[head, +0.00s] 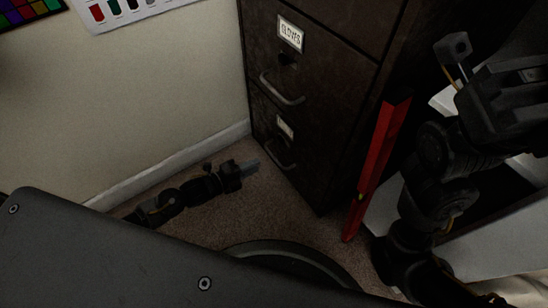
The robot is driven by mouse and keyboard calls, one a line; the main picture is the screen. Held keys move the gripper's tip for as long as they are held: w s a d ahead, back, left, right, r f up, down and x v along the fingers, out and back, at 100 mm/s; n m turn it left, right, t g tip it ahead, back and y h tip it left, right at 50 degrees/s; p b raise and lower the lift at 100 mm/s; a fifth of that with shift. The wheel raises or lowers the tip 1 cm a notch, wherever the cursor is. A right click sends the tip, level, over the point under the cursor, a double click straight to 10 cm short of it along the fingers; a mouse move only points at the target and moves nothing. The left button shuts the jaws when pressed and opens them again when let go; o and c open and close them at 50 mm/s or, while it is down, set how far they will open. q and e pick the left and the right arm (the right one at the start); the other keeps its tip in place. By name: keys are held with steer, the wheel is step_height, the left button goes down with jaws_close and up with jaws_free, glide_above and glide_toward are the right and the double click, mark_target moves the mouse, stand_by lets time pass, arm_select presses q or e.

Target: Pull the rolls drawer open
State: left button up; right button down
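A dark brown filing cabinet (330,110) stands against the wall. Its upper visible drawer has a label reading GLOVES (290,33) and a curved metal handle (281,92). The drawer below has a smaller label (285,126), too small to read, and a handle (281,160). No label reading rolls can be made out. Both drawers look shut. My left gripper (254,164) is low over the carpet, its grey fingertips just left of the lower handle; I cannot tell whether they touch it or how far apart they are. My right arm is at the right; its gripper's opening is unclear.
A red upright bar (377,165) stands beside the cabinet's right front. White furniture (480,245) is at the right, partly behind my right arm. A pale wall (150,110) with a skirting board closes off the left.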

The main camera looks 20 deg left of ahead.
mark_target(274, 157)
arm_select(q)
steer(key=b+x, duration=0.4)
steer(key=x, duration=0.5)
steer(key=shift+w+d, duration=0.1)
steer(key=shift+d, duration=0.05)
jaws_close()
